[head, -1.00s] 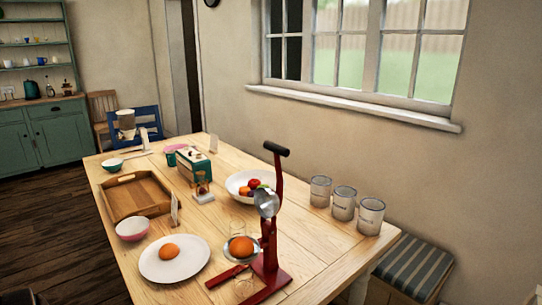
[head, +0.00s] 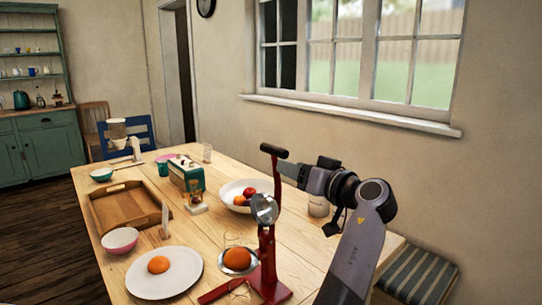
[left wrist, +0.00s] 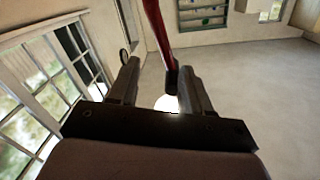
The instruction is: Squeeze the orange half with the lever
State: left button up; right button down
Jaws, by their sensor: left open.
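The red juicer (head: 268,262) stands at the table's near edge. Its lever is raised, with a black handle (head: 274,151) on top and a metal pressing cup (head: 264,209) below. One orange half (head: 237,258) sits in the juicer's lower bowl; another orange half (head: 158,264) lies on a white plate (head: 135,284). My left gripper (head: 286,168) is open beside the handle, just right of it. In the left wrist view, the red lever (left wrist: 157,30) and black handle (left wrist: 172,82) show between the spread fingers; contact cannot be told. My right gripper is out of view.
A fruit bowl (head: 228,197) stands behind the juicer, and a canister (head: 319,206) shows behind my arm. A wooden tray (head: 125,203), a pink bowl (head: 119,241) and a green radio (head: 187,176) stand farther left. The window wall is at the right.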

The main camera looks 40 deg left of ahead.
aim_at(274, 150)
pick_arm(q)
jog(key=r, duration=0.2)
jog(key=n, duration=0.1)
jog(key=shift+s+d+r+g, duration=0.1)
jog(key=shift+s+r+g, duration=0.15)
jog(key=shift+r+g, duration=0.15)
jog(key=shift+s+d+r, duration=0.15)
jog(key=shift+s+r, duration=0.05)
jog(key=shift+r, duration=0.05)
jog(key=a, duration=0.2)
jog(key=a+p, duration=0.1)
jog(key=a, duration=0.2)
jog(key=a+p, duration=0.1)
jog(key=a, duration=0.1)
jog(key=shift+w+a+f, duration=0.15)
jog(key=shift+w+f, duration=0.05)
jog(key=shift+w, duration=0.15)
grip_shut()
